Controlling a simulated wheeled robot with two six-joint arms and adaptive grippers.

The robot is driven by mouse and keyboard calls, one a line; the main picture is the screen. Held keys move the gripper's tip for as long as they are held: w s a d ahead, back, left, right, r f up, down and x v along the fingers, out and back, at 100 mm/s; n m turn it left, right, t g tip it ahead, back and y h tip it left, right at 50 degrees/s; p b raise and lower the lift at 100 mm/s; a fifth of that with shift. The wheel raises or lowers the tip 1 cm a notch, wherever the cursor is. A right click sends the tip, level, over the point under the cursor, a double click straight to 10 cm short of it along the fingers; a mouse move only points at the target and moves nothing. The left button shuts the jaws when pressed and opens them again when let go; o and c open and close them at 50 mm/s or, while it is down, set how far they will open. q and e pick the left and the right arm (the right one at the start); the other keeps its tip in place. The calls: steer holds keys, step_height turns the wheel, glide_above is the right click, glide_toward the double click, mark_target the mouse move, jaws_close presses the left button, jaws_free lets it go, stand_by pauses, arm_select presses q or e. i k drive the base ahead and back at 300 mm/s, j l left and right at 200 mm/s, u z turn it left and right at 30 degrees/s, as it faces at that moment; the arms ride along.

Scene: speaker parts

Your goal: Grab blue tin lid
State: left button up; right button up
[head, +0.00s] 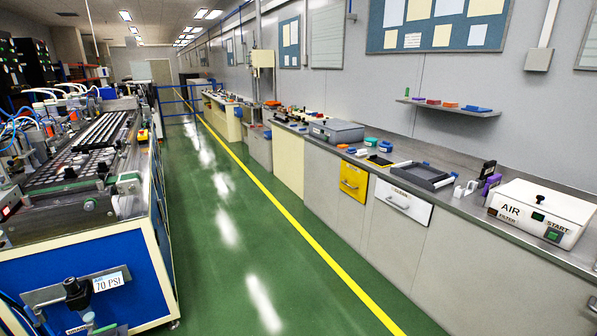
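Neither of my grippers shows in the head view. I cannot pick out the blue tin lid for certain. A small flat blue item (477,108) lies at the right end of the wall shelf (440,106). A small blue object (370,142) sits on the long grey workbench, next to a green one (385,146). Another blue item (267,134) is farther back along the bench. All are too small to tell whether one is a tin lid.
A machine (80,165) with a blue side panel fills the left. The green floor aisle (235,240) between them is clear.

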mark_target(384, 144)
steer(key=i, duration=3.1)
steer(key=i+j+z, duration=0.1)
steer(key=i+z, duration=0.2)
steer(key=i+j+z, duration=0.3)
steer(key=i, duration=0.25)
steer(key=i+j+z, duration=0.2)
steer(key=i+z, duration=0.15)
steer(key=i+j+z, duration=0.6)
steer(key=j, duration=0.25)
steer(key=i+j+z, duration=0.3)
steer(key=j, duration=0.2)
steer(key=i+j+z, duration=0.3)
steer(key=j, duration=0.25)
steer(key=j+z, duration=0.3)
steer(key=j, duration=0.3)
